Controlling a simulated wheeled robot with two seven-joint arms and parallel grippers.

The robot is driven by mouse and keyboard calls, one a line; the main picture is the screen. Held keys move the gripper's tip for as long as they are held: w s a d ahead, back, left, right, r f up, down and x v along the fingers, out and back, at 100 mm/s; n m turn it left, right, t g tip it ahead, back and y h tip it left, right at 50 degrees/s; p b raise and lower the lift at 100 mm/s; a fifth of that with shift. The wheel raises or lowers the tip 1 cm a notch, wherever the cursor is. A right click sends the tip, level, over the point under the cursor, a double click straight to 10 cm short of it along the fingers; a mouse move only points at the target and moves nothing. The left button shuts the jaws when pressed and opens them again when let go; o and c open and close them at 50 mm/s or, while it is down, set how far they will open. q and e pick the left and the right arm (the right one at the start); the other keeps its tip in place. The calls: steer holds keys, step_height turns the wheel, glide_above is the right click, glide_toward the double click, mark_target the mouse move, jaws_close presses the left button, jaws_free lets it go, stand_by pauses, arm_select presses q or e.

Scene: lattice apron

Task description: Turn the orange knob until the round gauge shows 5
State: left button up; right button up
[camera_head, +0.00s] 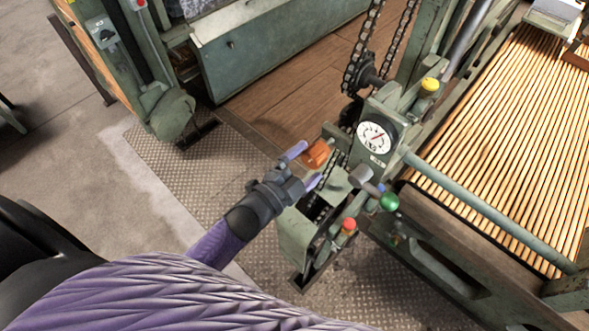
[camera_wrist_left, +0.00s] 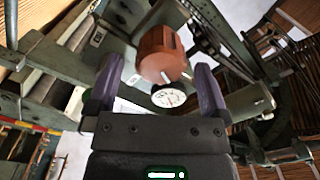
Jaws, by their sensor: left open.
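The orange knob (camera_head: 315,153) sticks out from the green machine, just left of the round white gauge (camera_head: 374,138). The gauge has a dark needle; its figures are too small to read. My left gripper (camera_head: 306,166) is open, with its purple fingers close to the knob. In the left wrist view the knob (camera_wrist_left: 162,54) lies ahead, between and slightly beyond the two fingertips (camera_wrist_left: 156,74). I cannot tell whether they touch it. My right gripper is not in view.
A yellow knob (camera_head: 429,86), a green ball (camera_head: 389,201), a red button (camera_head: 348,225) and a grey knob (camera_head: 360,176) sit near the gauge. A slatted wooden bed (camera_head: 508,130) lies to the right. A drive chain (camera_head: 362,50) hangs behind. Open floor (camera_head: 160,190) lies left.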

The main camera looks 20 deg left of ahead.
arm_select(q)
steer(key=v, duration=0.5)
steer(key=shift+s+a, duration=0.15)
steer(key=shift+s, duration=0.15)
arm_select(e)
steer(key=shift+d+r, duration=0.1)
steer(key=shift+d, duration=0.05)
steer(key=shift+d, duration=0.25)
arm_select(q)
steer(key=s+a+f+n+g+y+b, duration=0.1)
steer(key=s+f+n+g+y+b, duration=0.2)
steer(key=f, duration=1)
steer(key=s+a+f+n+g+y+b, duration=0.2)
steer(key=s+f+n+g+b, duration=0.25)
steer(key=f, duration=0.75)
steer(key=s+f+n+g+b, duration=0.2)
steer(key=s+f+g+b, duration=0.1)
steer(key=s+f, duration=0.5)
steer(key=s+f+n+g+y+b, duration=0.1)
steer(key=s+f+n+g+b, duration=0.2)
steer(key=s+f+g, duration=0.3)
steer(key=s+f, duration=0.3)
steer(key=s, duration=0.4)
steer(key=shift+s+a, duration=0.2)
steer(key=shift+s, duration=0.2)
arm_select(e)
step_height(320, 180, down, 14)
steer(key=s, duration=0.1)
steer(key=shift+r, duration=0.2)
